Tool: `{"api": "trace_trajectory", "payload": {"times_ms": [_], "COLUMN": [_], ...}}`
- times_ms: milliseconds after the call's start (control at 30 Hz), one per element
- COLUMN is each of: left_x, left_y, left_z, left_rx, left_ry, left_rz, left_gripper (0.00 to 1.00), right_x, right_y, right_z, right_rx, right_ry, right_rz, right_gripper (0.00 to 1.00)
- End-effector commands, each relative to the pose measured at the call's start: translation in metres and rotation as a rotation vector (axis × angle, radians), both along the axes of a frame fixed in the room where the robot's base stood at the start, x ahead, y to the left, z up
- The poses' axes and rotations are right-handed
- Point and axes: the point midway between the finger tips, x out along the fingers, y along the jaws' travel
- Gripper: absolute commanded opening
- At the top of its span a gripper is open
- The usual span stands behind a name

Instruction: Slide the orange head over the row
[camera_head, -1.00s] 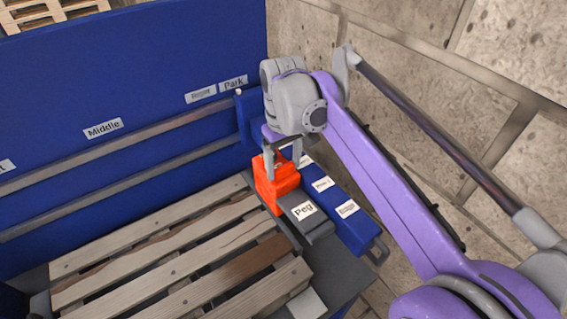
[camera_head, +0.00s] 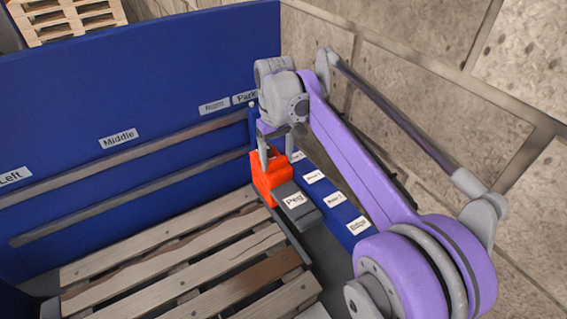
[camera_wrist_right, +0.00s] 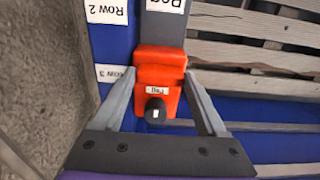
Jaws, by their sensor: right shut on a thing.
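The orange head (camera_head: 268,178) sits at the far right corner of the pallet, behind the grey block labelled Peg (camera_head: 297,202). My right gripper (camera_head: 276,160) comes down on it from above and is shut on it. In the right wrist view its two fingers flank the orange head (camera_wrist_right: 160,68), which carries a small label and a black knob (camera_wrist_right: 155,110). The blue beam with Row labels (camera_head: 334,199) runs beside the Peg block. My left gripper is out of view.
A wooden slatted pallet (camera_head: 185,262) lies to the left of the head. Behind it stands a blue panel (camera_head: 70,90) with rails and labels Left, Middle and Park. A stone wall (camera_head: 420,90) closes the right side.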

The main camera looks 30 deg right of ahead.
Motion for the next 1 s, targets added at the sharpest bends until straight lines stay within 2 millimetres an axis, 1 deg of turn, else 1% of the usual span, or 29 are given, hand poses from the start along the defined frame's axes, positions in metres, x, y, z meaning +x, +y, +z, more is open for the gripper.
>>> {"api": "trace_trajectory", "payload": {"times_ms": [267, 300, 433, 667, 767, 867, 1000], "left_x": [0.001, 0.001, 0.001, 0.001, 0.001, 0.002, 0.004], "left_y": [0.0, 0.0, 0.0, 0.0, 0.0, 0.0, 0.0], "left_z": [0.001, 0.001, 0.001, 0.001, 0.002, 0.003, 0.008], "left_rx": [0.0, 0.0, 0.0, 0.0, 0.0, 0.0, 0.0], "left_ry": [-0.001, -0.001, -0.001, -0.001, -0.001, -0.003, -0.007], "left_rz": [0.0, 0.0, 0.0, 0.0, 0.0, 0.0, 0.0], "left_gripper": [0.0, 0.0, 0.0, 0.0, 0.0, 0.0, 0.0], "right_x": [0.002, 0.002, 0.002, 0.001, 0.001, 0.001, 0.002], "right_y": [0.0, 0.0, 0.0, 0.0, 0.0, 0.0, 0.0], "right_z": [0.002, 0.002, 0.002, 0.002, 0.007, 0.02, 0.05], "right_rx": [-0.001, -0.001, 0.0, 0.0, 0.0, 0.0, 0.0], "right_ry": [-0.002, -0.003, -0.001, 0.001, 0.001, 0.001, 0.0], "right_rz": [0.0, 0.0, 0.0, 0.0, 0.0, 0.0, 0.0], "right_gripper": [0.0, 0.77, 1.0, 1.0, 1.0, 1.0, 1.0]}}
